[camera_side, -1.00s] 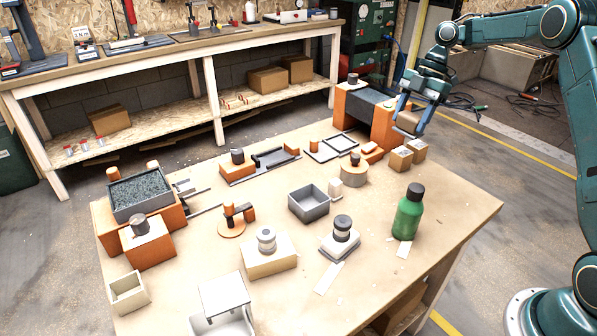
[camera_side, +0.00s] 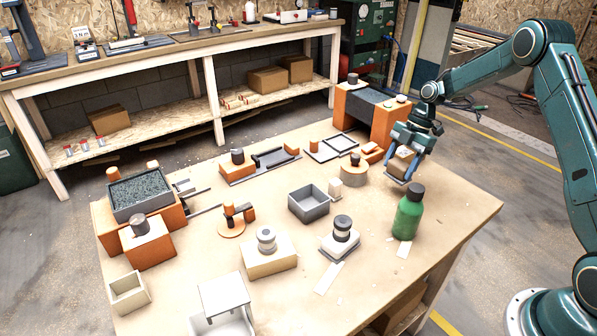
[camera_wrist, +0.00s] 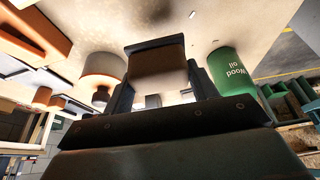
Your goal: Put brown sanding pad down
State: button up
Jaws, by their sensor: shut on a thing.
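The brown sanding pad (camera_wrist: 158,62) is held between the fingers of my gripper (camera_side: 402,170); the wrist view shows its brown face with dark edges. In the side view, my gripper points down over the right part of the table, just behind the green bottle. I cannot tell whether the pad touches the tabletop (camera_side: 370,215).
The green wood oil bottle (camera_side: 407,215) stands close in front of my gripper; it also shows in the wrist view (camera_wrist: 233,72). A round orange stand (camera_side: 354,175) is to the left. The orange and grey bench unit (camera_side: 385,122) is behind. Bare table lies between stand and bottle.

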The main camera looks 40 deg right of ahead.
aim_at(397, 179)
jog(key=shift+f, duration=2.7)
jog(key=shift+f, duration=0.15)
jog(key=o, duration=1)
jog(key=v, duration=1.2)
